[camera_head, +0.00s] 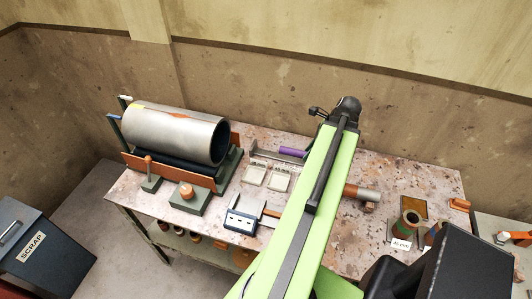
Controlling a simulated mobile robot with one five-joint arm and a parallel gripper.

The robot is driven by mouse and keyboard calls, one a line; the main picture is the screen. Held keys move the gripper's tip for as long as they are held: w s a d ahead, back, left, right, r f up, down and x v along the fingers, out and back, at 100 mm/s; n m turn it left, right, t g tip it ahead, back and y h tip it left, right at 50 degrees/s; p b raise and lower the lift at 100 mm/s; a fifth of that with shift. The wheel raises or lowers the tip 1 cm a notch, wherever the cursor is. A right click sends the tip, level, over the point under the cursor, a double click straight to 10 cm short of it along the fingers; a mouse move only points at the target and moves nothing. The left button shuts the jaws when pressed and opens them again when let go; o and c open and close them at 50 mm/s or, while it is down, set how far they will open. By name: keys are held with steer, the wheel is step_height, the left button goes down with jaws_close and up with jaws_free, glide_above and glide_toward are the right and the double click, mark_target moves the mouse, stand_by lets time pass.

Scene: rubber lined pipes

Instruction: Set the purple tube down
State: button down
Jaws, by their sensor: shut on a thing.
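The purple tube (293,152) lies level near the back middle of the bench. I cannot tell whether the tube touches the rail or the bench. My gripper (318,113) is at the black far end of my arm, seen from behind and partly hidden. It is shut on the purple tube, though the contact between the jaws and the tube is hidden.
A large metal cylinder (180,133) rests in a cradle at the bench's left. Two pale trays (266,177) lie before the tube. A blue-grey gauge box (241,221) stands at the front edge. A brown-grey pipe (362,193) and copper-coloured spools (407,224) are at right. A scrap bin (38,245) stands on the floor.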

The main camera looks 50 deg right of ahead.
steer(key=shift+s, duration=0.2)
steer(key=shift+d, duration=0.15)
steer(key=w+d+f+b, duration=0.7)
steer(key=d, duration=0.5)
steer(key=b, duration=0.7)
glide_toward(276, 155)
steer(key=shift+w+a+f, duration=0.4)
steer(key=shift+w+f, duration=0.35)
steer(key=shift+w, duration=0.1)
steer(key=shift+w+a, duration=0.1)
steer(key=shift+w, duration=0.2)
step_height(276, 155, down, 4)
steer(key=b, duration=0.4)
steer(key=shift+f, duration=0.2)
steer(key=shift+r, duration=0.25)
steer(key=c, duration=1.1)
jaws_free()
steer(key=shift+f, duration=0.1)
steer(key=shift+c, duration=0.2)
